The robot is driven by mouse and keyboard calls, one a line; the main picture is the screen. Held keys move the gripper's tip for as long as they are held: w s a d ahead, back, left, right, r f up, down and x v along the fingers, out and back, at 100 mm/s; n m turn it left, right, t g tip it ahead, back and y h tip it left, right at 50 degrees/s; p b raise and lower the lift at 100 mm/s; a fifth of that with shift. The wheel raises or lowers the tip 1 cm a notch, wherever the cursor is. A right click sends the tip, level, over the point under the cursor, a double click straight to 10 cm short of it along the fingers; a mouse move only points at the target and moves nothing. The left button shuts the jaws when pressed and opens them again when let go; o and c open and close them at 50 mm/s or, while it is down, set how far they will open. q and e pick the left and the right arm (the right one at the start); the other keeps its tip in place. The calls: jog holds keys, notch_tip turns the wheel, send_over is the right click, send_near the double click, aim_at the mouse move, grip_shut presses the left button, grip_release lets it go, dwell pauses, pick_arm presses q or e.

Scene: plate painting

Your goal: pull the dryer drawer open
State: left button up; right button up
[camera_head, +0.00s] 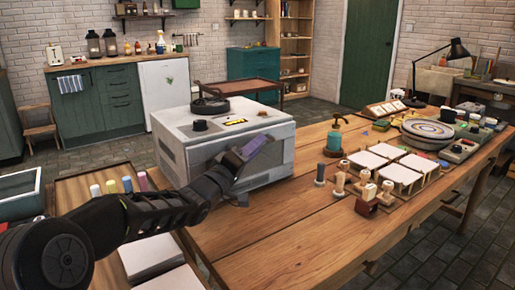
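The dryer (174,150) is a pale grey-white box on the wooden table, left of the middle of the head view. Its top carries a dark round part, a black knob and a yellow-marked panel. My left arm comes in from the lower left, and my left gripper (243,155) is at the dryer's front, covering part of it. The gripper shows a purple-grey piece at its end. Its fingers are not clear enough to tell whether they are open or on a handle. The drawer's edges and handle cannot be made out. My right gripper is not in view.
Right of the dryer stand a green pump bottle (335,138), several stamps and white tiles (398,173). A banding wheel (428,130) and a black lamp (456,50) are farther right. The table's front middle (290,225) is clear.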

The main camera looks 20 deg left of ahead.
pick_arm(q)
jog(key=shift+w+d+r, duration=0.1)
jog(key=shift+w+d, duration=0.1)
jog(key=shift+w, duration=0.45)
jog(key=shift+c, duration=0.5)
grip_shut()
dwell(0.5)
